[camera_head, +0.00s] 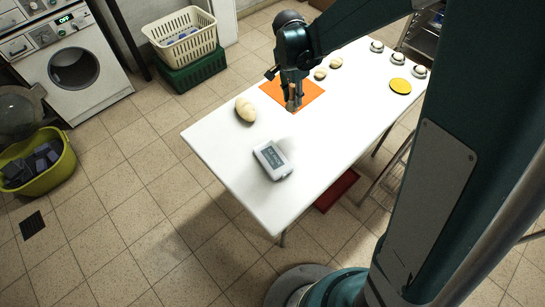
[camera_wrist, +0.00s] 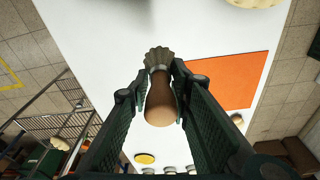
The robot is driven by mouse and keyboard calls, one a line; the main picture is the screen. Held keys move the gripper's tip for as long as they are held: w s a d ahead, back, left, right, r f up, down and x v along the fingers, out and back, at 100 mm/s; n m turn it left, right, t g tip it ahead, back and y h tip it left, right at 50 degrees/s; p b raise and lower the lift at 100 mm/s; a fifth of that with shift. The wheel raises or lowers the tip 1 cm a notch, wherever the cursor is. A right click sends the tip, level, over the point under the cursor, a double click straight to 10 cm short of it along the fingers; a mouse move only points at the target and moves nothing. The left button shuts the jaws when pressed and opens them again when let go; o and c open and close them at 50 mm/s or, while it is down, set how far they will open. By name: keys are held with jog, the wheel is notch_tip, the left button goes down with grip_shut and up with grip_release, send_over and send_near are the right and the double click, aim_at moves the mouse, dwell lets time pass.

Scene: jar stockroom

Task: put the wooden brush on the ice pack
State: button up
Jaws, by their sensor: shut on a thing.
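In the wrist view my gripper (camera_wrist: 157,84) is shut on the wooden brush (camera_wrist: 160,104), which has a brown rounded handle and pale, flared bristles. In the head view the brush is small and mostly hidden by the fingers. A white block with a grey, printed face (camera_head: 272,158) lies on the near part of the table; it is likely the ice pack. It is apart from my gripper, toward the camera.
The orange mat (camera_head: 313,91) lies under and beside my gripper. A pale, potato-like lump (camera_head: 245,110) lies left of it, with two smaller ones behind. The table's near end (camera_head: 265,205) is bare.

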jog(key=n, duration=0.2)
send_over(274, 156)
jog(key=shift+f, duration=0.35)
jog(key=shift+f+b, duration=0.45)
jog(key=shift+f, duration=2.5)
jog(key=shift+f+b, duration=0.45)
jog(key=shift+f, duration=1.6)
jog(key=shift+f, duration=0.2)
jog(key=o, duration=0.9)
jog(key=shift+r, duration=0.1)
jog(key=shift+r, duration=0.2)
